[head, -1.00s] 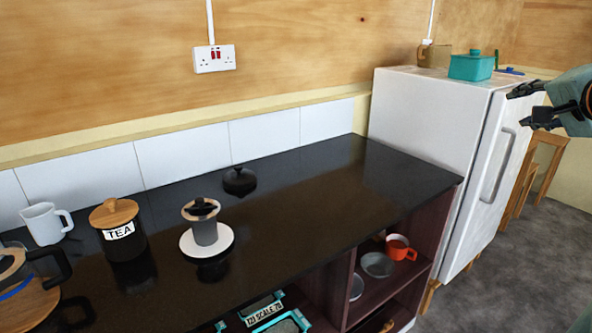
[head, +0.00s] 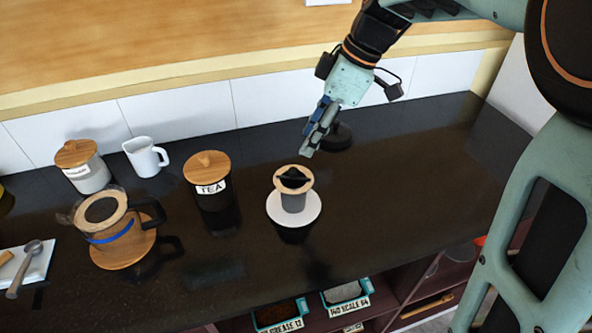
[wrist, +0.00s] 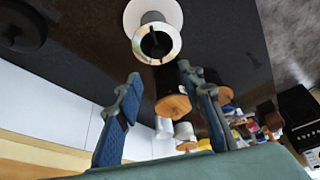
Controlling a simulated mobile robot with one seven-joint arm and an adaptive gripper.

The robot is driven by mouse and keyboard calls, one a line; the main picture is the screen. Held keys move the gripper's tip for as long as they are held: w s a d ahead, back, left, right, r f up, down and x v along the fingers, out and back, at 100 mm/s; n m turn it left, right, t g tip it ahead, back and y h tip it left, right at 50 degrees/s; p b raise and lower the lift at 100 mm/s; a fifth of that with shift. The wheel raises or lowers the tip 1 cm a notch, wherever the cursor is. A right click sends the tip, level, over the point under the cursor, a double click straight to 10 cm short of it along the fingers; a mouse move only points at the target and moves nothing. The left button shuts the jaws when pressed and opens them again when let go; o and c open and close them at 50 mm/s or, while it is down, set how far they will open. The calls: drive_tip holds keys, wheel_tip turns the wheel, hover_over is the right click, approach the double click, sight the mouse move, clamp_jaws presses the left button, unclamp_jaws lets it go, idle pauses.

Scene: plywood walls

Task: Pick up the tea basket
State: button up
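The likely tea basket (head: 293,188) is a grey cup-shaped piece with a wooden ring and a dark crossbar on top. It stands upright on a round white saucer (head: 293,219) on the black counter. In the wrist view the basket (wrist: 157,43) and saucer (wrist: 133,12) show at the top, beyond the fingertips. My gripper (head: 317,130) hangs above the counter, up and to the right of the basket, and is apart from it. In the wrist view my gripper (wrist: 168,85) has its two blue-padded fingers spread, with nothing held between them.
A tea jar (head: 208,185), white mug (head: 146,157), another lidded jar (head: 84,168) and glass coffee maker (head: 112,231) stand left of the basket. A black lid-like object (head: 340,136) sits behind my gripper. The counter right of the basket is clear.

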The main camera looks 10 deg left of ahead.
sight(294, 170)
drive_tip(key=shift+d+p+x, duration=0.1)
drive_tip(key=shift+p+x, duration=0.1)
drive_tip(key=shift+x, duration=2.05)
drive_tip(key=shift+d+p+x, duration=0.15)
drive_tip(key=shift+p+x, duration=0.05)
drive_tip(key=shift+x, duration=2.05)
drive_tip(key=shift+f, duration=0.1)
drive_tip(key=shift+c, duration=0.6)
clamp_jaws()
